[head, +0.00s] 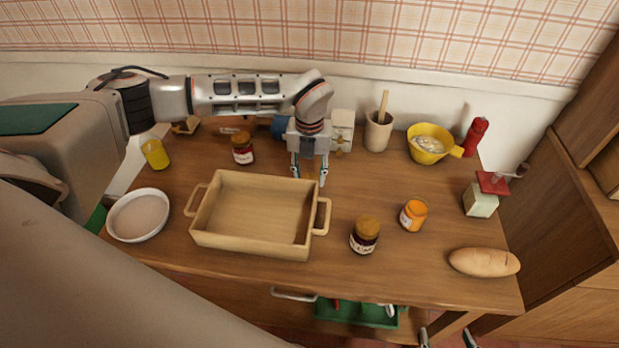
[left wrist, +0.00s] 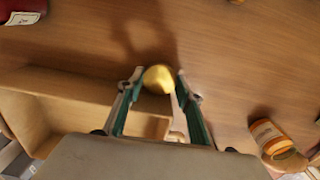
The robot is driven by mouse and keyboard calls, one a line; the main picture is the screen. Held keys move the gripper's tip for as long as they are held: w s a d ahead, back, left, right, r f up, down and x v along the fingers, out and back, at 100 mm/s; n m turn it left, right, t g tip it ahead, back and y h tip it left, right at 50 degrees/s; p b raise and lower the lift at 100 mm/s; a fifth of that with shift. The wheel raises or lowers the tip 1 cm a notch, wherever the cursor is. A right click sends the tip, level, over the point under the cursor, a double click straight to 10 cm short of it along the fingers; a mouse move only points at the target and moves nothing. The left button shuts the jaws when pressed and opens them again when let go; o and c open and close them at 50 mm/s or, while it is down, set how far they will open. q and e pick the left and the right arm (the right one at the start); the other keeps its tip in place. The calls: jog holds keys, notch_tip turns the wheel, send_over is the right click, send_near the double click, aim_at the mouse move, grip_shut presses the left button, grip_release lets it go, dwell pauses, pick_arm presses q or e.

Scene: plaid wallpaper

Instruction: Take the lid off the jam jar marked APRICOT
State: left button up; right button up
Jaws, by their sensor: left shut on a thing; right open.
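An orange jar (head: 413,214) with a pale label stands upright right of centre; its top looks orange, with no gold lid visible on it. It also shows in the left wrist view (left wrist: 268,134). The label is too small to read. Two dark jars with gold-brown lids stand on the table, one at the back left (head: 243,150) and one at the front (head: 365,236). My left gripper (head: 309,179) is shut on a round gold lid (left wrist: 159,78), above the tray's right end. My right gripper (head: 447,340) is open at the bottom edge, partly cut off.
A wooden tray (head: 205,238) with handles fills the left middle. A white bowl (head: 138,215), yellow cup (head: 155,154), utensil pot (head: 378,131), yellow bowl (head: 428,143), red mill (head: 477,136), red-topped box (head: 482,196) and bread (head: 484,262) stand around.

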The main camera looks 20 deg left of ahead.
pick_arm(q)
jog(key=shift+f, duration=0.7)
jog(key=shift+f, duration=0.2)
jog(key=o, duration=1.2)
jog(key=shift+r, duration=0.1)
notch_tip(320, 180, up, 12)
jog(key=shift+r+b, duration=0.15)
jog(key=shift+b, duration=0.2)
